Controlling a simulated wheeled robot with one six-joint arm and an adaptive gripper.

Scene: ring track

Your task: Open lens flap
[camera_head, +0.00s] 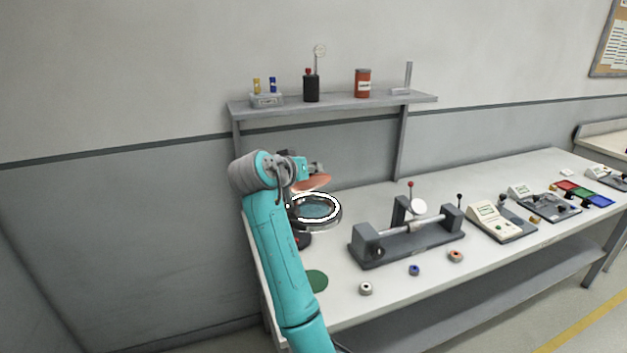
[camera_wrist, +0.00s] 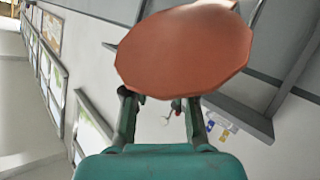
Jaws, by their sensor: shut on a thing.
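The lens flap is an orange-brown disc (camera_head: 312,182) raised above the round magnifier lens (camera_head: 320,207), which has a bright white ring. In the wrist view the flap (camera_wrist: 185,45) fills the upper middle, just beyond the fingertips. My gripper (camera_wrist: 160,100) is shut on the flap's edge; the exact contact is partly hidden. In the head view my gripper (camera_head: 303,172) is at the flap's left side, above the lens. My teal arm hides the lens's left side and part of its base.
A shelf (camera_head: 335,104) with bottles and a red can (camera_head: 363,83) stands behind. A dark grey fixture (camera_head: 408,238) with a rod is right of the lens. Small rings, a blue one (camera_head: 414,270) among them, and a green disc (camera_head: 316,281) lie on the table front.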

